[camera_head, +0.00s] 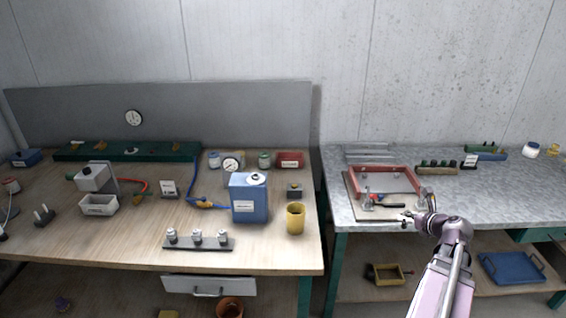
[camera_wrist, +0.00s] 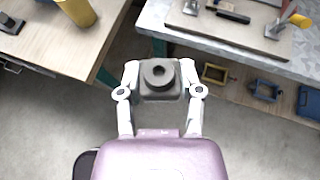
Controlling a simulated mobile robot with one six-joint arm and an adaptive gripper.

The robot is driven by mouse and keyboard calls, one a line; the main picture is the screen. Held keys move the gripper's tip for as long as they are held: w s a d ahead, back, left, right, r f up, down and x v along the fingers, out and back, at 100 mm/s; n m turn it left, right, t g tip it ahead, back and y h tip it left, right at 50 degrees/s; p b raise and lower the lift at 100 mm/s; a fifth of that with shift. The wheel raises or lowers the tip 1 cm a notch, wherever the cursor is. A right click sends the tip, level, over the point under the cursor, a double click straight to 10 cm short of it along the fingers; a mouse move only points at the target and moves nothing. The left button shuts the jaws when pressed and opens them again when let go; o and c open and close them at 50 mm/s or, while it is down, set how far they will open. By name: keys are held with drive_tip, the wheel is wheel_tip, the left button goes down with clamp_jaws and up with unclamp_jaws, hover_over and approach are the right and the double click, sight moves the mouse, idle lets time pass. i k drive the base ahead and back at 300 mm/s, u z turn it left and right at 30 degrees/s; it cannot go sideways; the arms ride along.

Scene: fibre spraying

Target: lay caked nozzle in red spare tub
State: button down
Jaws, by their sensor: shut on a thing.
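My gripper (camera_wrist: 160,82) is shut on the caked nozzle (camera_wrist: 160,92), a dark grey block with a round raised ring and hole on its face. The nozzle sits between both fingers, clear of any surface in the wrist view. In the head view my gripper (camera_head: 408,218) is at the front edge of the grey bench, and the nozzle is too small there to make out clearly.
A blue canister (camera_head: 249,203) and a yellow cup (camera_head: 295,219) stand in front of the red tub. A floor gap separates the wooden bench (camera_head: 130,240) from the grey bench (camera_head: 480,205).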

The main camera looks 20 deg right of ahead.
sight(289, 164)
drive_tip(key=i, duration=1.2)
drive_tip(key=z, duration=0.05)
